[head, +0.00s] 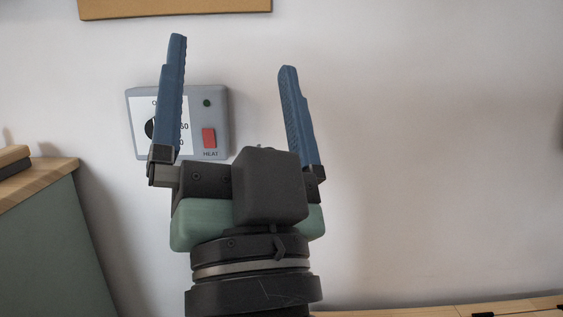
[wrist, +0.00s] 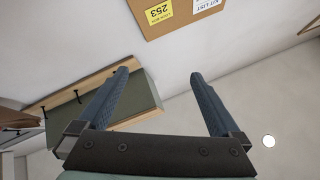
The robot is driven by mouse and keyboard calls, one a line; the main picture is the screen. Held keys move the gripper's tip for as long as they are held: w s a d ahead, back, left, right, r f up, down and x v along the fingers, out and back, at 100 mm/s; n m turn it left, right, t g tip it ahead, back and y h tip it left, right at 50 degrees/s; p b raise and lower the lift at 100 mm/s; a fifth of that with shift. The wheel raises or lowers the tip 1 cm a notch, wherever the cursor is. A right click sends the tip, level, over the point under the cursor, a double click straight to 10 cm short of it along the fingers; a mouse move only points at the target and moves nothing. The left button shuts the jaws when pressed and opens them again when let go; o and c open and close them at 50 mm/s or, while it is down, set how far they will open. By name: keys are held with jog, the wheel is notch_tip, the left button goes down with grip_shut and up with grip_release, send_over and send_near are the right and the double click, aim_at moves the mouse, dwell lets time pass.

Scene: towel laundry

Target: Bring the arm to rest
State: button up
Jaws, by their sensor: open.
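My gripper (head: 232,52) is raised in front of the wall in the head view, its two blue fingers spread wide apart and pointing up. Nothing is between the fingers. The left finger covers part of a grey control box (head: 221,120) on the wall, which has a dial, a red switch marked HEAT and a small dark green light.
A wood-topped green cabinet (head: 60,230) stands at the left in the head view. A wooden edge (head: 430,309) runs along the lower right. A brown board (wrist: 185,15) with yellow and white notes hangs on the wall. The wall right of my gripper is bare.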

jog(key=s+d+r+n+t+h+p, duration=0.1)
jog(key=s+d+r+n+h+p, duration=0.25)
jog(key=r, duration=0.55)
notch_tip(320, 180, up, 35)
jog(key=m+h+p, duration=0.1)
jog(key=p, duration=3.4)
jog(key=shift+a, duration=0.15)
jog(key=shift+s+f, duration=0.1)
jog(key=shift+f, duration=0.05)
